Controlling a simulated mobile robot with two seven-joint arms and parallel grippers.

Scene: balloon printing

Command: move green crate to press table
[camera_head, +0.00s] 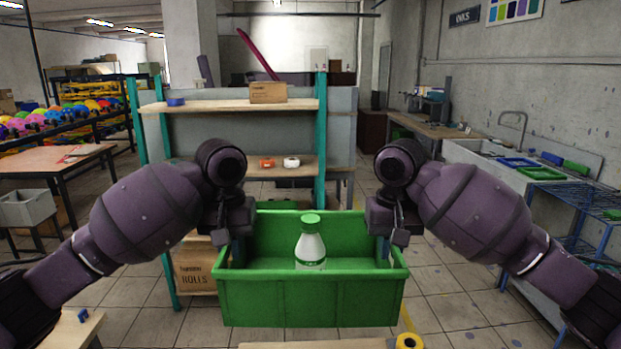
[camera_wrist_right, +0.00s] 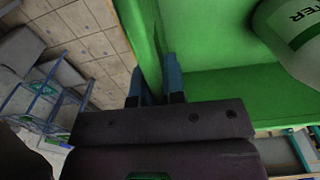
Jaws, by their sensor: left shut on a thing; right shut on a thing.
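The green crate (camera_head: 311,301) hangs level between my two arms in the head view, in front of the shelf unit. A white bottle with a green cap (camera_head: 311,244) stands inside it. My left gripper (camera_head: 236,254) is shut on the crate's left wall. My right gripper (camera_head: 386,248) is shut on the crate's right wall. In the right wrist view the right gripper's blue fingers (camera_wrist_right: 157,80) sit on both sides of the green wall (camera_wrist_right: 137,25), with the bottle (camera_wrist_right: 294,38) inside at upper right. I cannot tell which table is the press table.
A shelf unit (camera_head: 230,106) with a cardboard box (camera_head: 268,92) and rolls of tape stands behind the crate. A wooden table edge (camera_head: 320,345) with a yellow roll (camera_head: 409,341) lies below the crate. A blue rack (camera_head: 578,197) and sink stand right. Tiled floor is clear right of the crate.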

